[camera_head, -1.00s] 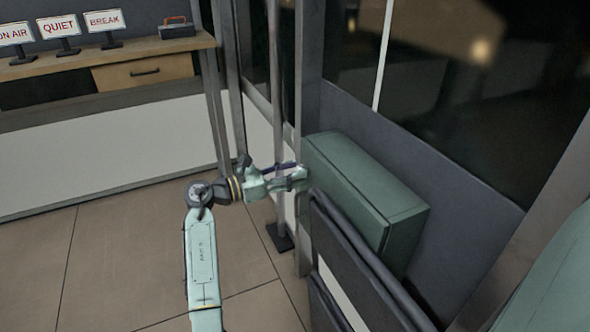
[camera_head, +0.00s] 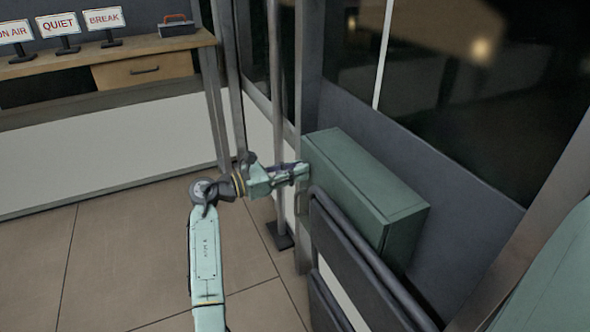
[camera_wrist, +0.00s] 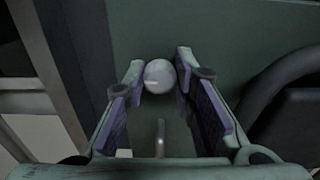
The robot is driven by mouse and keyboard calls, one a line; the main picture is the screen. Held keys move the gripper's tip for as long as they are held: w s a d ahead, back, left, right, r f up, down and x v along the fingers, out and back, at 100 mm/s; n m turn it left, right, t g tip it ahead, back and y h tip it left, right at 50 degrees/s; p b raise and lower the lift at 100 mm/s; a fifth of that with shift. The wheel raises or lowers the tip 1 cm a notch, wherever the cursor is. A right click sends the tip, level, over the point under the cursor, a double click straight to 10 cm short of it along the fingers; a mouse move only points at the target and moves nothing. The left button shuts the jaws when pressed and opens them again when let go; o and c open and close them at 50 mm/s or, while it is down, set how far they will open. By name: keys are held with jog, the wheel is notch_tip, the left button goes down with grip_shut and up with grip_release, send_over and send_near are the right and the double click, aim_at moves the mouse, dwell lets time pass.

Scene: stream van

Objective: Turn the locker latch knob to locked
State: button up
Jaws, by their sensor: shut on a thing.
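The locker is a green box (camera_head: 365,188) on the right in the head view, against the dark wall panel. Its green front face (camera_wrist: 240,40) fills the upper part of the wrist view. The latch knob (camera_wrist: 159,77) is a round, pale grey knob with a short light mark on its left half. My gripper (camera_wrist: 160,76) is shut on the knob, with one finger on each side of it. In the head view my gripper (camera_head: 303,172) reaches the locker's left face, and the knob is hidden there.
A metal handle (camera_wrist: 160,138) stands on the locker below the knob, between my fingers. Dark padded rails (camera_head: 345,240) run in front of the locker. A thin post (camera_head: 279,130) stands behind my wrist. A desk (camera_head: 140,63) with signs is at the far left.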

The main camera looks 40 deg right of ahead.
grip_shut()
jog(key=shift+m, duration=0.3)
jog(key=m, duration=0.3)
jog(key=shift+s+m+p, duration=0.1)
jog(key=shift+m+p, duration=0.2)
jog(key=m+b, duration=0.1)
jog(key=m, duration=0.3)
jog(key=shift+f+m, duration=0.15)
jog(key=shift+m, duration=0.15)
jog(key=m+b, duration=0.3)
jog(key=m, duration=0.2)
jog(key=shift+s+f, duration=0.1)
jog(key=shift+f, duration=0.05)
jog(key=shift+m+b, duration=1.3)
jog(key=shift+m, duration=0.7)
